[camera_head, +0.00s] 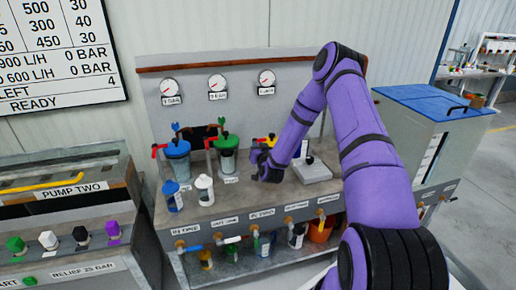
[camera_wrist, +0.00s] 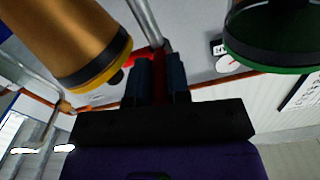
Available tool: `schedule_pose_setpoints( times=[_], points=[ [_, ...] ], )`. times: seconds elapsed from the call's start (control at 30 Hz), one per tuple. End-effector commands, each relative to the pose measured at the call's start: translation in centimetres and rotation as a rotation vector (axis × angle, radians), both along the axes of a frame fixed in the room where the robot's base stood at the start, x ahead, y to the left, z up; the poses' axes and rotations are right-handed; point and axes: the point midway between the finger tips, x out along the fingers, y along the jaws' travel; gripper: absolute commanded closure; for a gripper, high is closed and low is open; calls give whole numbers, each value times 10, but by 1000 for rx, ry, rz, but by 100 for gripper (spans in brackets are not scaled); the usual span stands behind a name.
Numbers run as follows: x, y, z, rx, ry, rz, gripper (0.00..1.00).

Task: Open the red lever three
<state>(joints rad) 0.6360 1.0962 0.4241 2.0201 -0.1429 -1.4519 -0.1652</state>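Three canisters stand in a row on the grey pump bench: blue (camera_head: 177,165), green (camera_head: 227,160) and one with a yellow top (camera_head: 260,141), mostly hidden behind my gripper (camera_head: 257,160). Red levers show by the blue canister (camera_head: 157,148) and the green canister (camera_head: 209,142). In the wrist view, the third red lever (camera_wrist: 159,85) lies between the two dark fingers of my gripper (camera_wrist: 160,78) and fills the narrow gap. The orange canister (camera_wrist: 70,35) with its yellow rim is at left there, and the green canister (camera_wrist: 275,35) is at right.
Three gauges (camera_head: 217,87) are on the back panel. A blue bottle (camera_head: 173,195) and a white bottle (camera_head: 205,189) stand at the front left of the bench. A metal plate (camera_head: 312,170) lies right of my gripper. A blue-lidded cabinet (camera_head: 430,101) stands at right.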

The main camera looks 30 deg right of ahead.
Motion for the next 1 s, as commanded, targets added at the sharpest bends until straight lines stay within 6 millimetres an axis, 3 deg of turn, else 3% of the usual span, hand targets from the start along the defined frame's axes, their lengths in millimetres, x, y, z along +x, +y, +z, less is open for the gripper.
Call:
schedule_pose_setpoints(
  times=[0.47,1.0],
  points=[
    [1,4,0,0,0,-55,100],
    [10,19,1,0,-1,-403,100]
  ],
)
